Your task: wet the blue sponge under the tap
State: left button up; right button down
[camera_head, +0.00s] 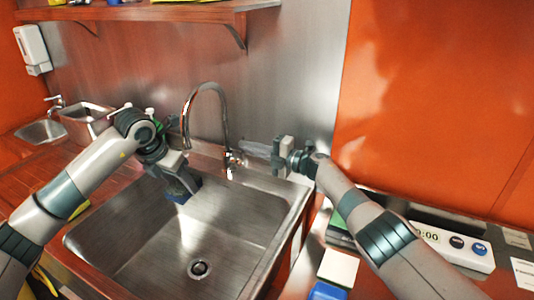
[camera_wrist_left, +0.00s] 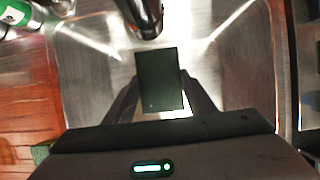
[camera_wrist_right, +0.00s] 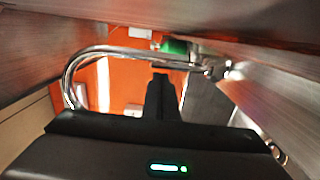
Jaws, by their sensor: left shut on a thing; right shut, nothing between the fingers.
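The blue sponge (camera_head: 178,197) is held by my left gripper (camera_head: 186,183) low over the left-back part of the sink (camera_head: 135,245). In the left wrist view the sponge (camera_wrist_left: 160,80) shows a dark, greenish-looking face between the two fingers. The tap's curved spout (camera_head: 208,88) stands at the back of the sink; its end (camera_wrist_left: 142,18) also shows just beyond the sponge. No water is visible from it. The tap's base and handle (camera_head: 233,160) are beside my right gripper (camera_head: 270,150), which is shut and empty. I cannot tell whether it touches the handle.
A second small basin (camera_head: 40,131) and a metal container (camera_head: 88,118) are at the far left. A green-labelled bottle (camera_wrist_left: 18,12) stands by the sink. A timer (camera_head: 452,246) and a pale block (camera_head: 338,267) lie on the right counter. A shelf (camera_head: 160,12) hangs above.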

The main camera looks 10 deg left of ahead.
pick_arm(q)
jog(key=shift+a, duration=0.1)
pick_arm(e)
jog(key=shift+w+d+r, duration=0.1)
jog(key=shift+w+d, duration=0.25)
jog(key=shift+d, duration=0.35)
pick_arm(q)
jog(key=shift+w+a+f, duration=0.15)
jog(key=shift+w, duration=0.05)
jog(key=shift+d, duration=0.4)
jog(key=shift+w+d, duration=0.1)
jog(key=shift+w, duration=0.1)
jog(key=shift+d, duration=0.15)
pick_arm(e)
jog(key=v, duration=0.7)
jog(key=shift+s, duration=0.35)
jog(key=shift+a, duration=0.2)
pick_arm(q)
jog(key=shift+s+a, duration=0.15)
jog(key=shift+a, duration=0.05)
